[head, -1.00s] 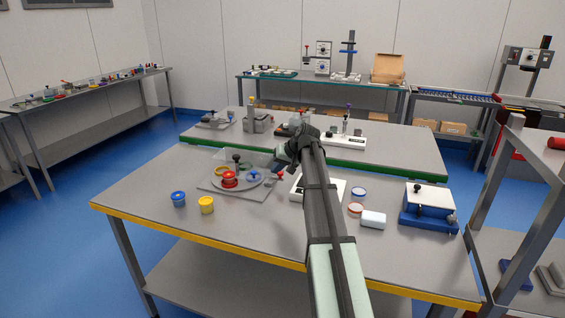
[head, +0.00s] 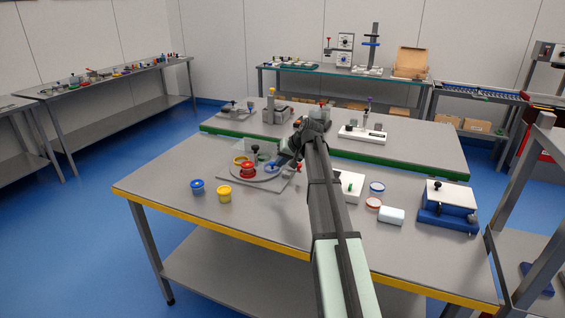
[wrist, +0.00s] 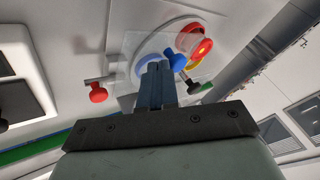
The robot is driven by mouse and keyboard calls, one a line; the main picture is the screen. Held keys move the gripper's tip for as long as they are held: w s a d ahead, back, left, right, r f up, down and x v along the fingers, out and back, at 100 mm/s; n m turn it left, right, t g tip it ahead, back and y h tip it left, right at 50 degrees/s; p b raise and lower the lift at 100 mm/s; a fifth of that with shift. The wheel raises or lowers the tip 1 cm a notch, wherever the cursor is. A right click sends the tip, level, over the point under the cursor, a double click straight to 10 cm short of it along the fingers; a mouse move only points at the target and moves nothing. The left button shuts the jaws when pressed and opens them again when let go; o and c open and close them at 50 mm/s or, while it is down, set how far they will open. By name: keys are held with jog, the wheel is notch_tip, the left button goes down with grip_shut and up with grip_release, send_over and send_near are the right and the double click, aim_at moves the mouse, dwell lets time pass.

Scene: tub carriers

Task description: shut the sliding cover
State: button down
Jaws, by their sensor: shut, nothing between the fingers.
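A round grey turntable (head: 240,175) on a square plate holds a red tub (head: 247,170), a blue tub (head: 271,169) and a yellow tub. A clear see-through cover (head: 270,150) rises at its back; how far it is slid is hard to tell. A red knob (wrist: 97,94) on a metal rod is left of my fingers there. My gripper (head: 279,161) is shut and empty, low at the turntable's right side. In the wrist view its fingertips (wrist: 155,66) overlap the blue tub (wrist: 145,50); contact cannot be told.
A blue tub (head: 197,187) and a yellow tub (head: 224,193) stand at the front left. Right of my arm are a white device (head: 351,187), two small round pieces, a white block (head: 391,215) and a blue box with a white lid (head: 448,195). The table's front is clear.

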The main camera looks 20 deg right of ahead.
jog(key=w+a, duration=0.9)
jog(key=shift+a, duration=0.15)
jog(key=shift+w, duration=0.15)
